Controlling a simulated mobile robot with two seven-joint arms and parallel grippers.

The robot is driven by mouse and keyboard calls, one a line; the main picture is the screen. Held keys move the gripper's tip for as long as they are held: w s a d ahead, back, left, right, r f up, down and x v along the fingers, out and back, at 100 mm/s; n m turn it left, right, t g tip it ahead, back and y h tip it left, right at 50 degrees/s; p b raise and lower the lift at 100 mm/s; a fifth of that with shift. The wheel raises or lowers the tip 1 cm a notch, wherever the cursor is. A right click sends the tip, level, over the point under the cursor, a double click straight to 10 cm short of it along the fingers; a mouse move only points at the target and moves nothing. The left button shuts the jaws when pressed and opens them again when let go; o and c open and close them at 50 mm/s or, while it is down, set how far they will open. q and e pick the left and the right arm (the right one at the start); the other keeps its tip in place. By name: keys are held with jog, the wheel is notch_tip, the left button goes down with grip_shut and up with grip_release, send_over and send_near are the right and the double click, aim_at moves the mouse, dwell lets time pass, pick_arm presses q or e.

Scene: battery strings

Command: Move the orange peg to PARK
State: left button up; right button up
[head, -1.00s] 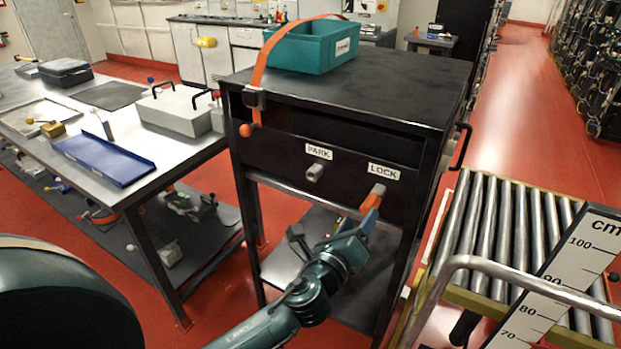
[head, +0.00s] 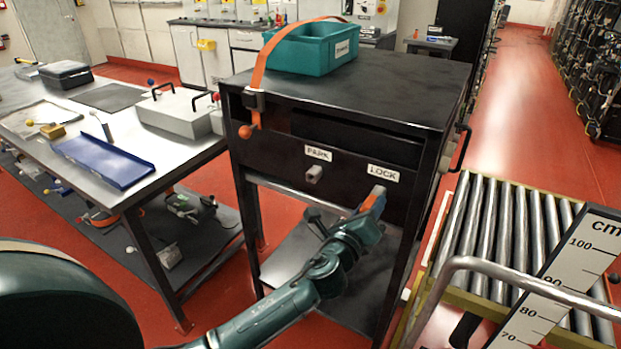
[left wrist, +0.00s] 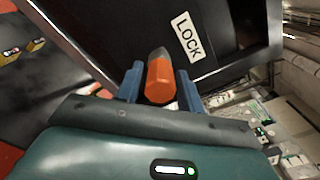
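The orange peg (head: 378,197) sticks out of the dark cabinet front just under the LOCK label (head: 384,173). In the left wrist view the peg (left wrist: 160,82) lies between the two blue fingers of my left gripper (left wrist: 160,84), with narrow gaps at its sides. My left gripper (head: 370,215) is at the peg, its fingers apart, and partly hides the peg in the head view. The PARK label (head: 318,153) is to the left on the same front, with a grey block-like socket (head: 313,174) below it and no peg in it. My right gripper is not in view.
A teal bin (head: 312,50) stands on the cabinet top (head: 400,85). An orange strap with an orange ball (head: 245,131) hangs at the cabinet's left. A workbench with a blue tray (head: 103,160) is left; a roller conveyor (head: 490,235) is right.

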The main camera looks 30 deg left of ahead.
pick_arm(q)
grip_shut()
jog(key=shift+s, duration=0.55)
jog(key=shift+s+p, duration=0.3)
jog(key=shift+s, duration=0.5)
jog(key=shift+s+a, duration=0.1)
jog(key=shift+s, duration=0.95)
jog(key=shift+s, duration=0.1)
jog(key=s, duration=0.4)
jog(key=shift+s+a+p, duration=0.1)
jog(key=shift+s+p, duration=0.2)
jog(key=shift+s, duration=0.1)
dwell(0.4)
